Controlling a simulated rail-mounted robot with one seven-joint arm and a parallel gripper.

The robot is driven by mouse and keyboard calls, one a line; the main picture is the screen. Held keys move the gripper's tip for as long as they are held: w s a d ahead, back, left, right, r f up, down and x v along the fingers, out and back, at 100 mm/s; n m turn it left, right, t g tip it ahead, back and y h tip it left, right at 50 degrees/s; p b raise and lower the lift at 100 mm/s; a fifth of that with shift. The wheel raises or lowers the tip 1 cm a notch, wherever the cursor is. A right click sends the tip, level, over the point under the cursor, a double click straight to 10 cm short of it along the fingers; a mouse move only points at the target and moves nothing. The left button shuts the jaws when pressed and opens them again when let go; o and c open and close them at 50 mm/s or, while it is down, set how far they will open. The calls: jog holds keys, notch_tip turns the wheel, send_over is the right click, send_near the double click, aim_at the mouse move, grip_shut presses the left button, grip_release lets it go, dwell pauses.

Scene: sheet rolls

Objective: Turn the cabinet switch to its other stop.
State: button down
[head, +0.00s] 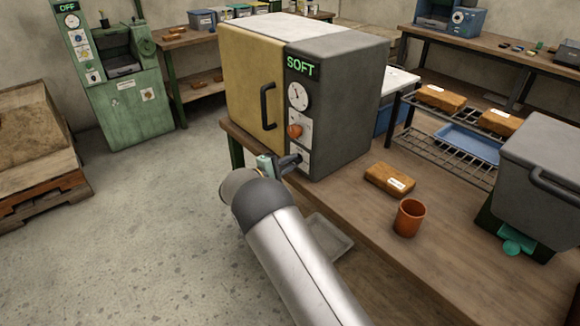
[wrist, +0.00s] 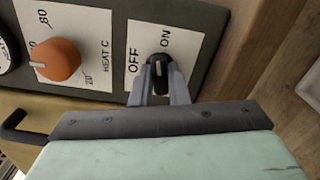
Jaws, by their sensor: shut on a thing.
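The cabinet (head: 348,100) stands on the bench with a yellow door and a grey body; its green display reads SOFT. Its black switch (wrist: 158,70) is in the wrist view on a white plate marked OFF and ON, with a pale line on its face. In the wrist view OFF is to the left of the switch and ON is above right. My gripper (wrist: 160,84) is shut on the switch, one grey finger on each side. In the head view my gripper (head: 292,162) is at the low front of the cabinet and hides the switch.
Above the switch are an orange heat knob (head: 295,131), also in the wrist view (wrist: 56,59), and a dial (head: 299,96). The door handle (head: 268,107) sticks out beside them. An orange-brown brick (head: 389,180) and a cup (head: 409,218) are on the bench to the right.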

jog(key=shift+n+p, duration=0.8)
jog(key=shift+n, duration=6.5)
jog(key=c, duration=1.4)
grip_release()
jog(key=b+v, duration=0.1)
jog(key=v, duration=1.6)
jog(key=shift+a+b, duration=0.25)
jog(key=shift+b, duration=0.15)
